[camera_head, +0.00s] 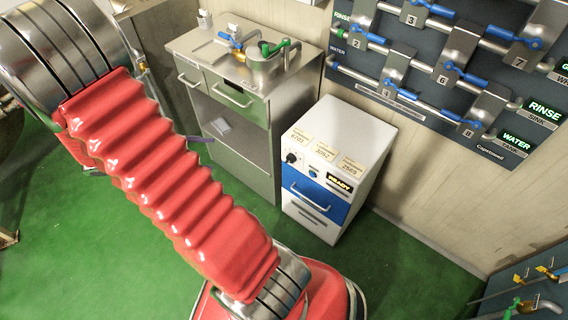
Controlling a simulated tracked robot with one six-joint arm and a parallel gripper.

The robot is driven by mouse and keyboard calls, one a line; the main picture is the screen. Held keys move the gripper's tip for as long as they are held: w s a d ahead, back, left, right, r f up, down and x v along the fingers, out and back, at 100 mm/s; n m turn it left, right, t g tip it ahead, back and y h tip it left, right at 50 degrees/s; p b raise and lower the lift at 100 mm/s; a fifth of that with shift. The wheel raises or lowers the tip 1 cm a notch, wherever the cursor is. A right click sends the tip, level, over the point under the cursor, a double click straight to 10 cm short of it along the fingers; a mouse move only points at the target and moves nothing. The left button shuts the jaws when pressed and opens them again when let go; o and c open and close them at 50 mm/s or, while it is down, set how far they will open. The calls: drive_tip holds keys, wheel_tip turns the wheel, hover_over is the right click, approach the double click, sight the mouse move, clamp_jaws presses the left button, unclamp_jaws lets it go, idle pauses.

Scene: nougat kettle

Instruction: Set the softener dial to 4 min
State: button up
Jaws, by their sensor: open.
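A white cabinet (369,137) with a blue drawer front stands on the green floor right of centre. A small black dial (291,157) sits at the upper left of its front; I take it to be the softener dial. Its pointer and scale are too small to read. My red ribbed arm crosses the left and middle of the view, left of the cabinet. I cannot make out my gripper.
A steel sink unit (241,148) with taps stands left of the white cabinet. A dark wall panel (400,70) carries pipes and blue-handled valves above right. Another dark panel with taps (525,290) is at the lower right. Green floor is open in front of the cabinet.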

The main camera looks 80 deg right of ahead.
drive_tip(key=s+d+f+n+g+h, duration=0.1)
drive_tip(key=s+d+f+g+h, duration=0.1)
drive_tip(key=d+f, duration=0.45)
drive_tip(key=n+t+h, duration=0.3)
drive_tip(key=n+h, duration=0.3)
drive_tip(key=n, duration=0.1)
approach(287, 161)
drive_tip(key=v, duration=0.5)
drive_tip(key=shift+d+f, duration=0.1)
drive_tip(key=shift+f, duration=0.2)
drive_tip(key=shift+s+d, duration=0.1)
drive_tip(key=shift+d, duration=0.05)
drive_tip(key=shift+x, duration=6.75)
drive_tip(key=shift+r, duration=0.15)
drive_tip(key=shift+c, duration=0.3)
drive_tip(key=c, duration=1)
drive_tip(key=shift+o, duration=0.2)
